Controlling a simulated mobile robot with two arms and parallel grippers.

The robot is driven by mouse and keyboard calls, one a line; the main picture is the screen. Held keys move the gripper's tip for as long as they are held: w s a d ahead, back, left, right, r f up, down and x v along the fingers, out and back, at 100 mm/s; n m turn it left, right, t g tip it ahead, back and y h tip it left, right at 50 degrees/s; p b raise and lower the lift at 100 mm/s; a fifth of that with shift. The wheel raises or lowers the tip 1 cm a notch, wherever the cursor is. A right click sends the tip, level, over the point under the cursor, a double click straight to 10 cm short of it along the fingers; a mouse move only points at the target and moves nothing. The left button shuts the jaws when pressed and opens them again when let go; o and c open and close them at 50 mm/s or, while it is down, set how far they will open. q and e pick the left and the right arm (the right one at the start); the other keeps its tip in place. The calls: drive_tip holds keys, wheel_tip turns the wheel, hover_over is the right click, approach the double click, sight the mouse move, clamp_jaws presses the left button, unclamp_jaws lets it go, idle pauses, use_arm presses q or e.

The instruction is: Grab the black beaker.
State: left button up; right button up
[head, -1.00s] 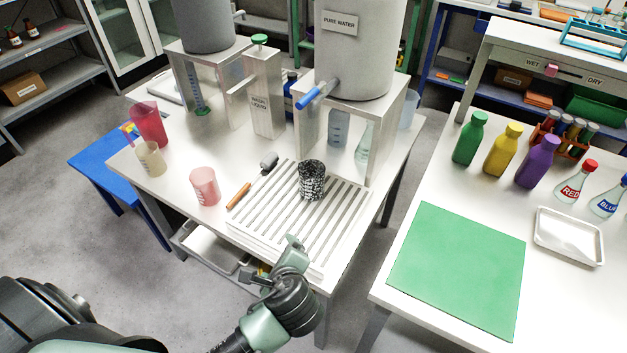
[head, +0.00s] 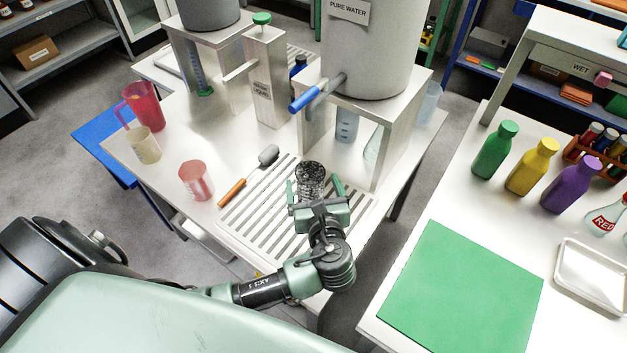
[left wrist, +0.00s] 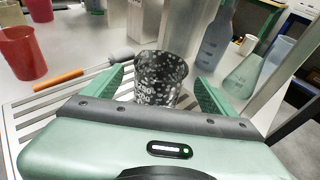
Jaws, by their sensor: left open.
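The black beaker (head: 311,178), dark with white speckles, stands upright on the slatted white rack near the table's front. My left gripper (head: 316,190) is open, with one green finger on each side of the beaker in the head view. In the left wrist view the beaker (left wrist: 160,78) shows between the two fingers of the left gripper (left wrist: 160,88), with a gap on both sides. Its lower part is hidden behind the gripper body. My right gripper is not in view.
An orange-handled brush (head: 248,177) lies left of the beaker. A pink beaker (head: 196,181) stands further left. The pure water tank's stand (head: 392,130) rises close behind and right. The green mat (head: 460,290) on the right table is bare.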

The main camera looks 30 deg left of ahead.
sight(308, 168)
use_arm(q)
drive_tip(key=shift+x, duration=1)
drive_tip(key=x, duration=0.3)
drive_tip(key=shift+w+a+r, duration=0.25)
drive_tip(key=shift+w+a, duration=0.05)
drive_tip(key=shift+w+a+f, duration=0.15)
drive_tip(key=shift+w+a, duration=0.05)
drive_tip(key=shift+w, duration=0.1)
drive_tip(key=c, duration=1.7)
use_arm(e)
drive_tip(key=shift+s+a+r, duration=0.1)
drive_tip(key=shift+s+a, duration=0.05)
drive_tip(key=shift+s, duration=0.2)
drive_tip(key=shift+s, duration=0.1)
